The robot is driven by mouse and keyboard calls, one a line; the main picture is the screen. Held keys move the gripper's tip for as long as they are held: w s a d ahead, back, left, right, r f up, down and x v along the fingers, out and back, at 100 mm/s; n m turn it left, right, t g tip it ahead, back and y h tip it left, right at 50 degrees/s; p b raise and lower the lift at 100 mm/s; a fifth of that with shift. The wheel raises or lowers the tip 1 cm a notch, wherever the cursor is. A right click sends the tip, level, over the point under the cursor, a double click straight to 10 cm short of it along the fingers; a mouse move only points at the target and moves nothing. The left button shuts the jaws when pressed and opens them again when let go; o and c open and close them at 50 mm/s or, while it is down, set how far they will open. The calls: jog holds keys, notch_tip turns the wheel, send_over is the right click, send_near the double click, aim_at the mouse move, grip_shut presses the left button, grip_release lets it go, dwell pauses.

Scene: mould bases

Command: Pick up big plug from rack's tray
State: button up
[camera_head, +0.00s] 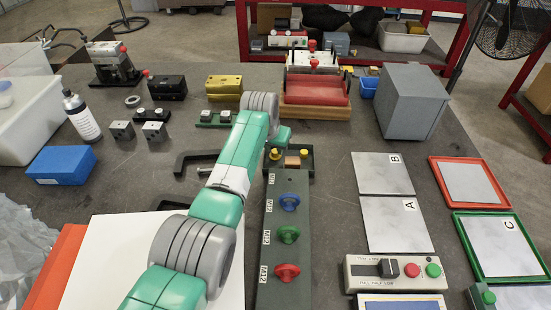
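A dark green rack board (268,262) lies in the centre with three ring-topped plugs along it: blue (289,202), green (288,235) and red (287,272). Small white labels sit on its left edge, too small to read surely. A small dark tray (308,168) adjoins the board's far end. It holds a brown block (292,161) and small yellow pieces (304,153). I cannot tell which piece is the big plug. My arm reaches past the board's left side, its wrist just beyond the tray's left part. My gripper's fingers are not visible, hidden by the wrist.
A red-and-wood fixture (316,92) and a grey box (412,102) stand behind the tray. Plates A (395,222) and B (382,174) lie to the right, a control box (394,273) at the near right. A black bracket (196,158) lies left of the arm.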

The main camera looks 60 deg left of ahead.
jog(key=shift+b+x, duration=0.45)
jog(key=shift+x, duration=0.45)
grip_shut()
jog(key=shift+r, duration=0.15)
